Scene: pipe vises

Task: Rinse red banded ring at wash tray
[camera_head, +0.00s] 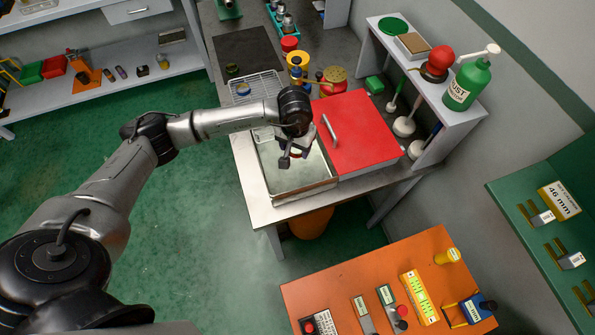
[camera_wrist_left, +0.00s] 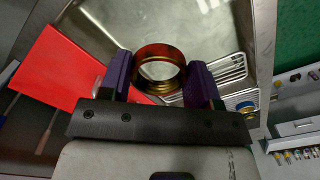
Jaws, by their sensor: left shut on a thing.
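My left gripper (camera_head: 296,153) is over the metal wash tray (camera_head: 302,184), pointing down. In the left wrist view its two purple fingers (camera_wrist_left: 160,80) are shut on the red banded ring (camera_wrist_left: 158,51), one on each side. The ring is brass-coloured with a red band, and its opening faces the camera. The tray's metal floor (camera_wrist_left: 212,28) shows behind it. In the head view the wrist and fingers mostly hide the ring. I cannot tell how far it is above the tray floor. My right gripper is not in view.
A red lid (camera_head: 352,135) with a handle lies right beside the tray. A wire rack (camera_head: 256,82) with a blue and yellow ring (camera_head: 243,89) is behind it. A shelf with a green dispenser (camera_head: 467,84) stands at right. An orange table (camera_head: 340,280) is in front.

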